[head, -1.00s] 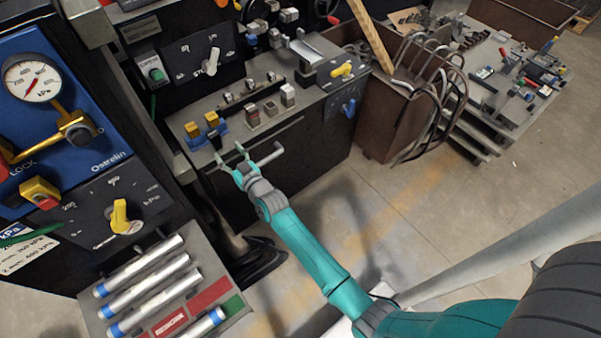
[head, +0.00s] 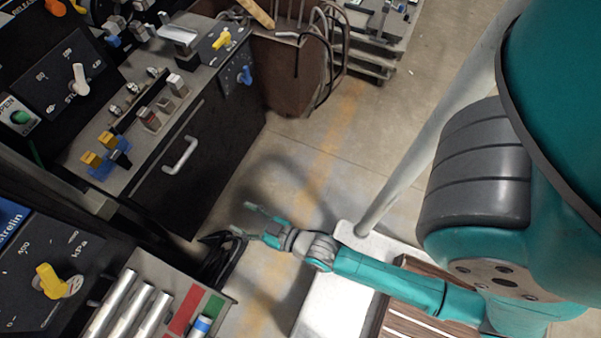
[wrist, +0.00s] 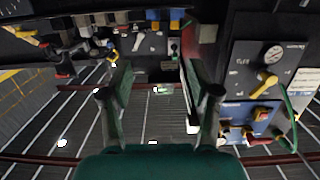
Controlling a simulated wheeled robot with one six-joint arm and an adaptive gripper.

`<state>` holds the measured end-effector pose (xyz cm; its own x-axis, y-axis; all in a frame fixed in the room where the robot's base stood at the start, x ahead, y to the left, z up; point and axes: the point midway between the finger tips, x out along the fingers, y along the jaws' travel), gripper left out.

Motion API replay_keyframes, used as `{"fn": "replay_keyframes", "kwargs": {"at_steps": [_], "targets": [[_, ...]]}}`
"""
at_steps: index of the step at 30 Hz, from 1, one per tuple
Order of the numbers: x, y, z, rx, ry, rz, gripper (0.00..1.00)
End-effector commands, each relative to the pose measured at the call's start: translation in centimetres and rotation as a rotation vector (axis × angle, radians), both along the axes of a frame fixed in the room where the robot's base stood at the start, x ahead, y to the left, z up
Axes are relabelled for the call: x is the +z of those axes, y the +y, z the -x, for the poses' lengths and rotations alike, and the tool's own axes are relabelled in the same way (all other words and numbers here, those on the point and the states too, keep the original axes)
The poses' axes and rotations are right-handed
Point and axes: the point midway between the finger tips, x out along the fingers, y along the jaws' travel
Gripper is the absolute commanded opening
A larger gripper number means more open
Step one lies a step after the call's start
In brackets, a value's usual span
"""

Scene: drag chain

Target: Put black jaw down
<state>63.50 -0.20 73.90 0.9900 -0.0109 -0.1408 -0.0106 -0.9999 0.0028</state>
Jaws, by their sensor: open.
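My gripper (head: 246,220) is open and empty in the head view, over the floor in front of the bench cabinet. In the wrist view its two fingers (wrist: 158,72) stand apart with nothing between them. I cannot pick out a black jaw with certainty in either view. A dark, tangled heap (head: 218,258) lies low beside the cabinet, just left of and below my fingers; its shape is unclear. Small grey and red-topped blocks (head: 150,120) and yellow blocks on a blue base (head: 105,153) sit on the bench top.
The cabinet handle (head: 181,155) juts out on the bench front. A black kPa panel with a yellow lever (head: 52,281) and a rack of silver tubes (head: 130,312) stand at lower left. A brown bin (head: 290,75) stands beyond the bench. Floor between is clear.

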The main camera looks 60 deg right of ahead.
Motion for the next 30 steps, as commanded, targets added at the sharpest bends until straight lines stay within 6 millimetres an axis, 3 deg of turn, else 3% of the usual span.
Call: {"fn": "replay_keyframes", "kwargs": {"at_steps": [1, 6, 15, 22, 24, 30], "targets": [[0.5, 0.0, 2.4, 0.000, 0.015, 0.000, 0.61], [3.3, 0.0, 8.8, 0.001, 0.047, -0.001, 0.61], [10.1, 0.1, 17.6, 0.006, 0.102, -0.001, 0.61], [14.0, 0.2, 20.5, 0.010, 0.127, -0.003, 0.61], [14.5, 0.2, 20.8, 0.011, 0.129, -0.003, 0.67], [14.7, 0.2, 21.0, 0.010, 0.130, -0.004, 0.67]]}}
